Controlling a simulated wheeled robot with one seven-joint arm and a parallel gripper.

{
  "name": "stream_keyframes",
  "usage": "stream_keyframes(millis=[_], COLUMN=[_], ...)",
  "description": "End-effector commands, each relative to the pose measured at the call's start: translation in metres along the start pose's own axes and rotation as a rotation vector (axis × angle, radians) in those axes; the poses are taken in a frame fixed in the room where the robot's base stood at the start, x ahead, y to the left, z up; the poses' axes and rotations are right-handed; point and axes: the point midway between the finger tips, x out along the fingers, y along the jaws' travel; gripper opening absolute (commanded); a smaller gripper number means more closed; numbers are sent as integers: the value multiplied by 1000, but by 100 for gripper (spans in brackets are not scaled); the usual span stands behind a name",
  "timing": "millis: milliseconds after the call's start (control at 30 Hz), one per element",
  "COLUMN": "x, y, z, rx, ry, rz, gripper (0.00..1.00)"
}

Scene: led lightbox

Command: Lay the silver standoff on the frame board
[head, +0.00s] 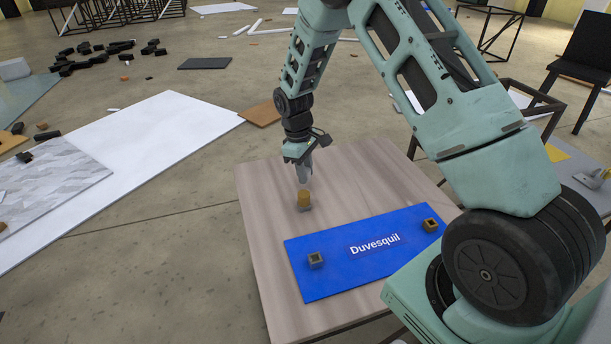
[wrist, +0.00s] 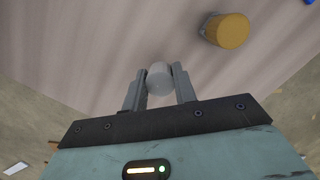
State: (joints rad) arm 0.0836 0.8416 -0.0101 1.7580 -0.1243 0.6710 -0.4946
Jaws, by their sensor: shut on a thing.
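My gripper (head: 303,176) is above the wooden table in the head view, pointing down. In the wrist view my gripper (wrist: 159,82) is shut on the silver standoff (wrist: 159,76), a pale grey cylinder between the fingertips. In the head view the standoff is mostly lost against the fingers. A blue board (head: 345,268) labelled "Duvesquil" lies on the table, nearer and to the right of my gripper.
A gold cylinder (head: 304,199) stands on the table (head: 262,190) just below my gripper in the head view. It also shows in the wrist view (wrist: 229,31), right of the held standoff. The table's left part is bare. A white panel (head: 120,150) lies on the floor to the left.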

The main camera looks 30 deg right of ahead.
Motion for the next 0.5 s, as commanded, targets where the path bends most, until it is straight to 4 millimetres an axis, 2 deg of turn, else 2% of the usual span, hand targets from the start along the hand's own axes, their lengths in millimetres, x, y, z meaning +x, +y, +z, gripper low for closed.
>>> stream_keyframes(millis=[33,100,433,467,500], x=[9,13,15,15,15], y=[0,0,0,0,0], z=[-1,-2,-2,-2,-2], rx=[0,0,0,0,0], ry=[-2,0,0,0,0], rz=[-1,0,0,0,0], gripper=[0,0,0,30,41])
